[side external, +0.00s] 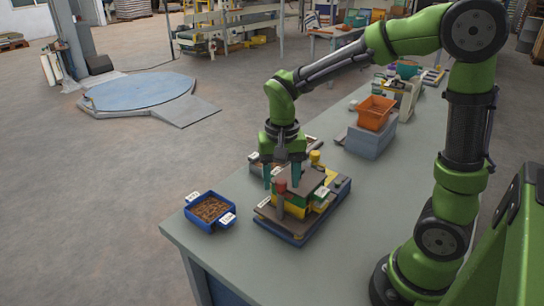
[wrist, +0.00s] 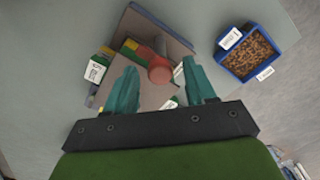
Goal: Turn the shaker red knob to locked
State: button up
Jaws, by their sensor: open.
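The shaker (side external: 295,236) is a low device with a blue base, a grey-brown top and yellow and green parts, near the front end of the bench. Its red knob (side external: 281,188) stands upright at the front side. In the wrist view the round top of the red knob (wrist: 160,72) shows between my fingers. My gripper (side external: 283,182) is open and points down over the shaker. Its teal fingers (wrist: 159,68) lie one on each side of the knob, with gaps. I cannot tell whether the fingertips are down at the knob's height. The label lettering is too small to read.
A blue tray of brown pellets (side external: 210,209) stands left of the shaker, and also shows in the wrist view (wrist: 225,59). A yellow knob (side external: 315,157) stands behind. An orange bin (side external: 375,112) sits on a grey-blue box (side external: 368,140) further back. The bench (side external: 205,258) is clear in front.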

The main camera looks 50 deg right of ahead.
grip_shut()
jog(key=shift+n, duration=0.3)
jog(key=n, duration=0.3)
jog(key=shift+n, duration=0.3)
jog(key=n, duration=0.4)
jog(key=shift+r+n, duration=0.1)
jog(key=shift+n, duration=0.2)
jog(key=n, duration=0.4)
jog(key=shift+n, duration=2.5)
